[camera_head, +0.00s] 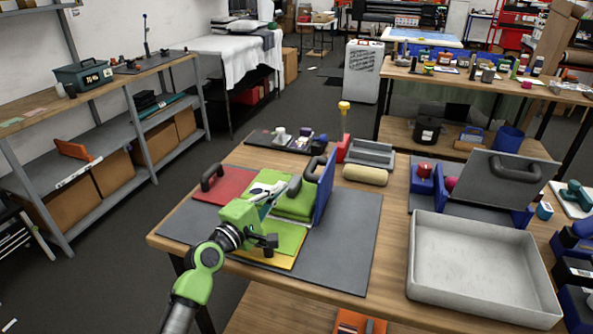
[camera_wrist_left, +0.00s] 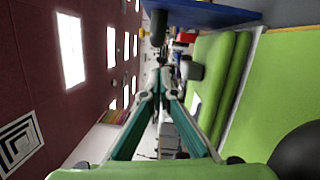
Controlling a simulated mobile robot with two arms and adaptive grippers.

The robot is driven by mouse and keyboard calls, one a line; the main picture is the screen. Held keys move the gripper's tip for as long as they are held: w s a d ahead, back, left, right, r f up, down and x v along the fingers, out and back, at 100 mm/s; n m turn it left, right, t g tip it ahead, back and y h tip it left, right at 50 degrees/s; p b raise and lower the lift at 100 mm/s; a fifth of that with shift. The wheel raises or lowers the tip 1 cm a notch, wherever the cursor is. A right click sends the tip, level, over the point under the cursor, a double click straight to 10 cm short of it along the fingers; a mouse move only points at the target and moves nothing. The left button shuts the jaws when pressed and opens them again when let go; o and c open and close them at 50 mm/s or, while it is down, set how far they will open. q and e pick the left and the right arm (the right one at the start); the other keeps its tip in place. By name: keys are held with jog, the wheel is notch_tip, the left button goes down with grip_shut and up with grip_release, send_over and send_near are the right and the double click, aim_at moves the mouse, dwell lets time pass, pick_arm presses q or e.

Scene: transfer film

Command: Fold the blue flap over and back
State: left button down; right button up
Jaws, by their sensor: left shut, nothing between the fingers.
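The blue flap (camera_head: 325,190) stands upright at the right side of the green pad (camera_head: 296,206), with a dark handle (camera_head: 309,172) on its left face. In the left wrist view the blue flap (camera_wrist_left: 215,14) runs along the top edge, and the green pad (camera_wrist_left: 238,75) lies below it. My left gripper (camera_head: 284,187) is over the green pad, left of the flap. In the left wrist view its teal fingers (camera_wrist_left: 160,78) meet at the tips, shut and empty. Whether the tips touch the handle cannot be told. My right gripper is out of view.
A red panel (camera_head: 226,184) with a dark handle lies left on the grey mat (camera_head: 345,245). A beige roll (camera_head: 365,175) and a dark tray (camera_head: 270,142) lie behind. A large grey tray (camera_head: 480,265) stands right. The mat's front right is clear.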

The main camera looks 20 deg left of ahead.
pick_arm(q)
jog(key=x, duration=0.7)
jog(key=shift+w+d, duration=0.1)
jog(key=shift+w, duration=0.2)
jog(key=shift+w+d, duration=0.15)
jog(key=shift+w, duration=0.25)
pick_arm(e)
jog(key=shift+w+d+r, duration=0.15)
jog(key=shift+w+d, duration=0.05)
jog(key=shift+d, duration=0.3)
pick_arm(q)
jog(key=shift+r, duration=0.1)
